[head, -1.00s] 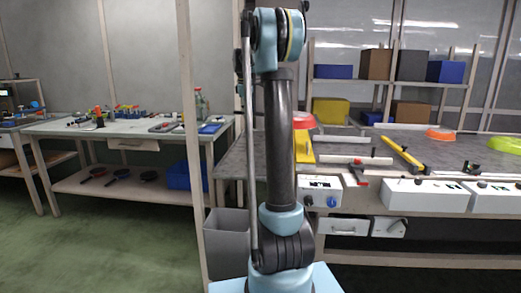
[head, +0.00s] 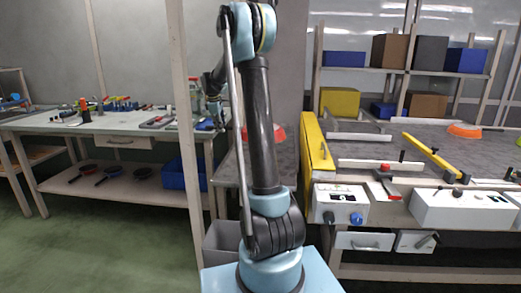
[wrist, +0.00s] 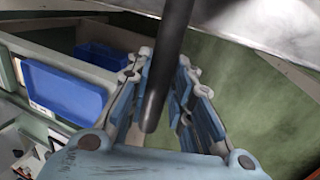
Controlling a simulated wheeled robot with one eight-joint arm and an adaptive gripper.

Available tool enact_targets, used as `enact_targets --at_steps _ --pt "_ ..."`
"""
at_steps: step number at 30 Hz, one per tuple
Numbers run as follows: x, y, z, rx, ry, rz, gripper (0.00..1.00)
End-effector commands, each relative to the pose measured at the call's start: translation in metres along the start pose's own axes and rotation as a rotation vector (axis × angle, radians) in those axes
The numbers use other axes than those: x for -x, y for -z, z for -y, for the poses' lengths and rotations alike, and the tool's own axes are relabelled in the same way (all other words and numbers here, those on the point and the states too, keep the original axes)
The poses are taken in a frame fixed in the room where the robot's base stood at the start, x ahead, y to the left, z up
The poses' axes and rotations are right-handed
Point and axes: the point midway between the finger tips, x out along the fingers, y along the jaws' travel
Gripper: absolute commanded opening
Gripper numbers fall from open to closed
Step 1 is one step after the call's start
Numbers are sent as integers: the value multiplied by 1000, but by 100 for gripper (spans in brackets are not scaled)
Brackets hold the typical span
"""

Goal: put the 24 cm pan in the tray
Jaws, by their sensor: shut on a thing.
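In the wrist view my gripper (wrist: 160,108) is shut on a dark, rod-like handle. A blue tray (wrist: 65,92) lies on the bench at the left of the wrist view, apart from the pan. In the head view the tray (head: 205,126) is at the right end of the left bench, partly hidden. In the head view my arm reaches back and left, and its links and a post hide most of the gripper and pan.
A blue bin (head: 172,174) and several dark pans (head: 109,173) are on the lower shelf. Tools and a bottle stand on the left bench (head: 60,127). A wooden post (head: 184,150) rises before it.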

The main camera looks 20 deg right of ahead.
Motion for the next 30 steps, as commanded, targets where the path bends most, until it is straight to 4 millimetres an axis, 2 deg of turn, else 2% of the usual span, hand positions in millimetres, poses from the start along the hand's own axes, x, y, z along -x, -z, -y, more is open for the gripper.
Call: enact_targets --at_steps 5,12,22,30 --pt "-11 2 4 3 -3 7 0" --pt "-44 8 17 8 -3 5 0" --pt "-62 12 25 12 -3 4 0" --pt "-91 13 35 12 -4 4 0"
